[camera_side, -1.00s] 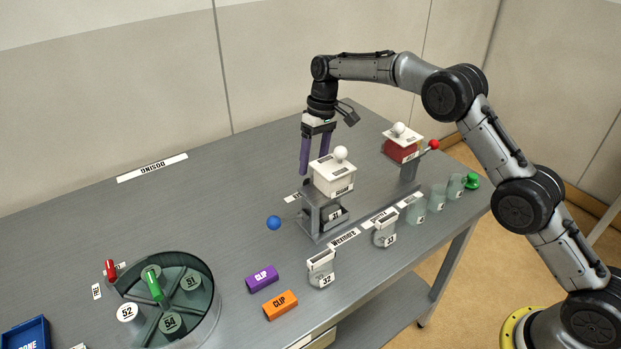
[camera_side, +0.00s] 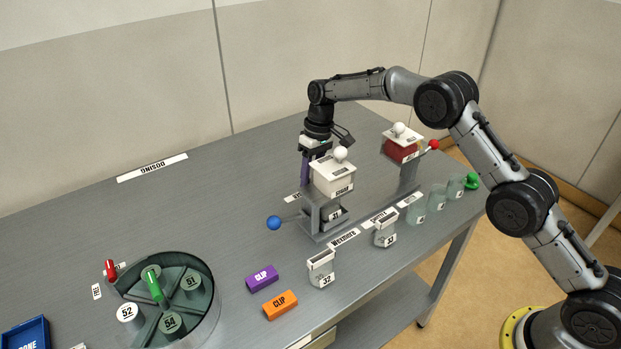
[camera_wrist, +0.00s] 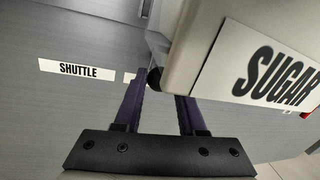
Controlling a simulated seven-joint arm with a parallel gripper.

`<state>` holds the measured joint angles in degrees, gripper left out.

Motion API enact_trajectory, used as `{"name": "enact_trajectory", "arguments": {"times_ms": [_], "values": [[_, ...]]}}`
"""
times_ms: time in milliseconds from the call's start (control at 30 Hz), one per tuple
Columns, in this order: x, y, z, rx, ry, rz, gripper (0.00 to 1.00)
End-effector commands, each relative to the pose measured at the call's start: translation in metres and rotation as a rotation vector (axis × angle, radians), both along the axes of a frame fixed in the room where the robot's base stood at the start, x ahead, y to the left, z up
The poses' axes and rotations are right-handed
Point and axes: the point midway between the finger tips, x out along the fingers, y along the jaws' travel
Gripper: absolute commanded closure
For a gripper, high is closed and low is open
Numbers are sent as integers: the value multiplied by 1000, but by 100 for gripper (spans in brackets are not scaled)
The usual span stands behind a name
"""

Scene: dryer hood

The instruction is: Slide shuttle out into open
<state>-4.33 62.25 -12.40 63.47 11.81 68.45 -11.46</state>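A white hopper (camera_side: 333,175) with a white ball on top stands on a grey dispenser stand (camera_side: 311,222). In the wrist view the hopper's SUGAR label (camera_wrist: 275,68) shows at the right. A blue ball (camera_side: 274,222) on a thin rod sticks out at the stand's left; I cannot tell whether it belongs to the shuttle. My gripper (camera_side: 307,178) points down behind the hopper, partly hidden by it. In the wrist view its purple fingers (camera_wrist: 162,98) stand apart, with a dark round knob (camera_wrist: 155,78) near their tips. Contact is not clear. The SHUTTLE label (camera_wrist: 77,70) lies on the table.
A second stand with a red-and-white hopper (camera_side: 402,147) and red ball (camera_side: 433,144) is behind right. Jars (camera_side: 385,234) line the front edge. Purple (camera_side: 262,279) and orange (camera_side: 280,305) clips and a round carousel (camera_side: 205,320) are front left.

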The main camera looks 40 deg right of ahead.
Motion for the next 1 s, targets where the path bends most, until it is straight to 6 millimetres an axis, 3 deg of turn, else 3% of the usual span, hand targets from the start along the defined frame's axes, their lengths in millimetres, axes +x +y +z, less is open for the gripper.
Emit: {"name": "enact_trajectory", "arguments": {"times_ms": [33, 100, 1000], "values": [[0, 0, 0, 0, 0, 0, 87], [0, 0, 0, 0, 0, 0, 100], [0, 0, 1, 0, 0, 0, 100]]}}
